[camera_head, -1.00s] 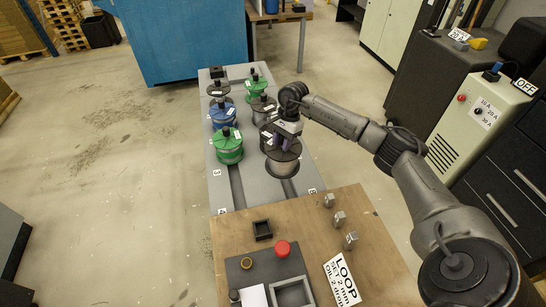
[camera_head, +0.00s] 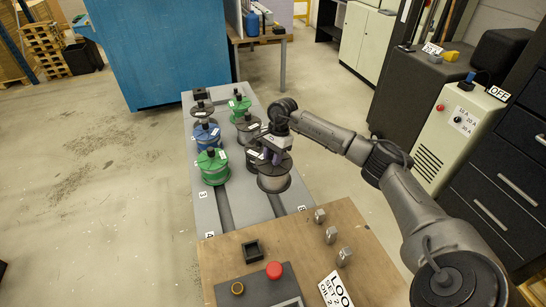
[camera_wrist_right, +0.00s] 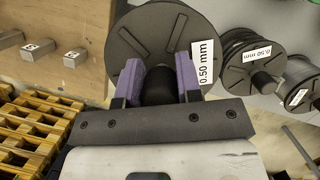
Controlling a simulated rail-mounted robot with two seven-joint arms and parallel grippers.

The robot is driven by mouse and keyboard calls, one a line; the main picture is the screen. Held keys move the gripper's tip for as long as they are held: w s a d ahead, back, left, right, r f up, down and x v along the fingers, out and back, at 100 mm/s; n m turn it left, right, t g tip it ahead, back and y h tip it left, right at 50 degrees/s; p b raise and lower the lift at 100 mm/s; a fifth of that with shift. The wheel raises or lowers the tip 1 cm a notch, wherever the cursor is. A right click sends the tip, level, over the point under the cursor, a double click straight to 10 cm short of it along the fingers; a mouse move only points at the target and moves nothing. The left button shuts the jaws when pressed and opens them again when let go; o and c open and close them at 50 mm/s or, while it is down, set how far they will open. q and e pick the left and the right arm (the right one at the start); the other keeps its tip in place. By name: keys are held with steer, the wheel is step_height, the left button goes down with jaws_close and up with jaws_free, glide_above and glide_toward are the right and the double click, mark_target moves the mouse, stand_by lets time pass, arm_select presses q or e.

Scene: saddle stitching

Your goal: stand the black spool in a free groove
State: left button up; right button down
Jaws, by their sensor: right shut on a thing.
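My right gripper (camera_head: 272,153) is shut on the black hub of a black-flanged spool (camera_head: 274,183). In the right wrist view the purple fingers (camera_wrist_right: 159,84) clasp the hub, and the flange (camera_wrist_right: 150,38) bears a 0.50 mm label. The left groove (camera_head: 224,208) is bare in front of the green spool (camera_head: 213,168). My left gripper is not in view.
Dark spools (camera_head: 246,122) stand close behind the held one. Blue (camera_head: 206,136) and green spools (camera_head: 239,106) stand elsewhere on the rack. A wooden board (camera_head: 300,240) with metal blocks (camera_head: 331,235) and a red button (camera_head: 274,270) lies in front.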

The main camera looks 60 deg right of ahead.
steer(key=shift+w+r, duration=0.1)
steer(key=shift+r, duration=0.05)
steer(key=shift+f+b, duration=0.85)
steer(key=shift+f, duration=0.25)
steer(key=shift+f+b, duration=1.1)
steer(key=shift+f, duration=0.55)
steer(key=shift+d, duration=0.1)
